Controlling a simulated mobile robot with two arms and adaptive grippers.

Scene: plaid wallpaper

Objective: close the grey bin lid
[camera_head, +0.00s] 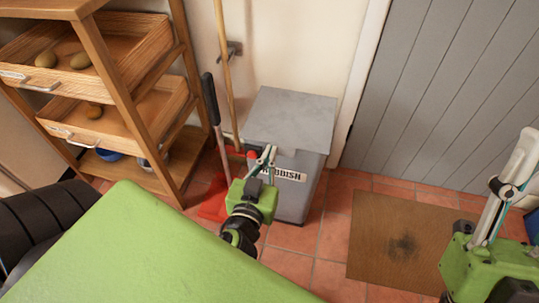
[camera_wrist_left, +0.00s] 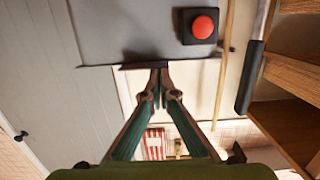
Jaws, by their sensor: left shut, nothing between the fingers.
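The grey bin (camera_head: 300,190) with a "RUBBISH" label stands against the wall in the head view. Its grey lid (camera_head: 292,115) lies over the top, nearly flat; I cannot tell whether it is fully down. My left gripper (camera_head: 266,155) is shut and empty at the bin's front, by the lid's front edge. In the left wrist view the shut fingertips (camera_wrist_left: 161,80) point at the edge of a grey panel (camera_wrist_left: 125,30), close to it; contact is unclear. My right gripper (camera_head: 514,178) is at the right edge, away from the bin; its jaw state is unclear.
A wooden shelf (camera_head: 120,75) with drawers stands left of the bin. A broom handle (camera_head: 226,75) and a red dustpan (camera_head: 215,200) are between them. A brown mat (camera_head: 395,245) lies before the grey door (camera_head: 440,90). The left wrist view shows a red button (camera_wrist_left: 202,26).

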